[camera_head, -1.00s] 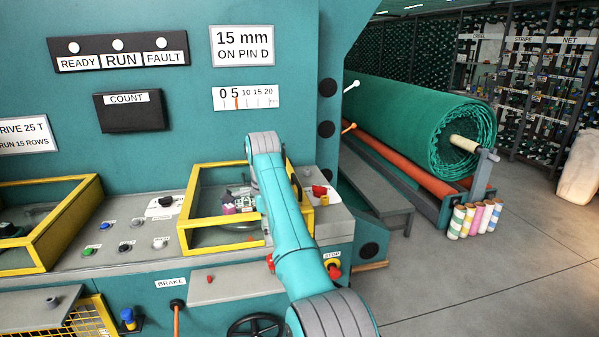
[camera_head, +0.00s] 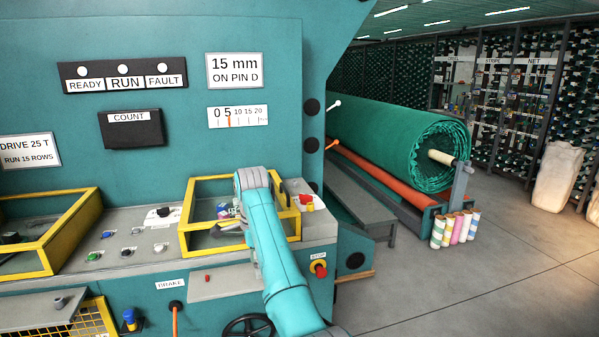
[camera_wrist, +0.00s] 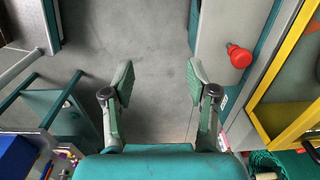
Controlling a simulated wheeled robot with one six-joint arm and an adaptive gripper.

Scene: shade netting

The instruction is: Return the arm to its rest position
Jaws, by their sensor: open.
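My gripper (camera_wrist: 158,80) is open in the wrist view, with its two fingers spread wide and nothing between them. Grey floor lies below and beyond the fingertips. In the head view my teal arm reaches up from the bottom edge and crosses the right side of the yellow-framed window (camera_head: 186,232) on the machine's console.
A red knob (camera_wrist: 239,56) and a yellow frame (camera_wrist: 262,118) are right of my gripper in the wrist view. A teal stand (camera_wrist: 52,105) is left. In the head view, a red stop button (camera_head: 319,269) is beside my arm. Open floor (camera_head: 460,290) lies right.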

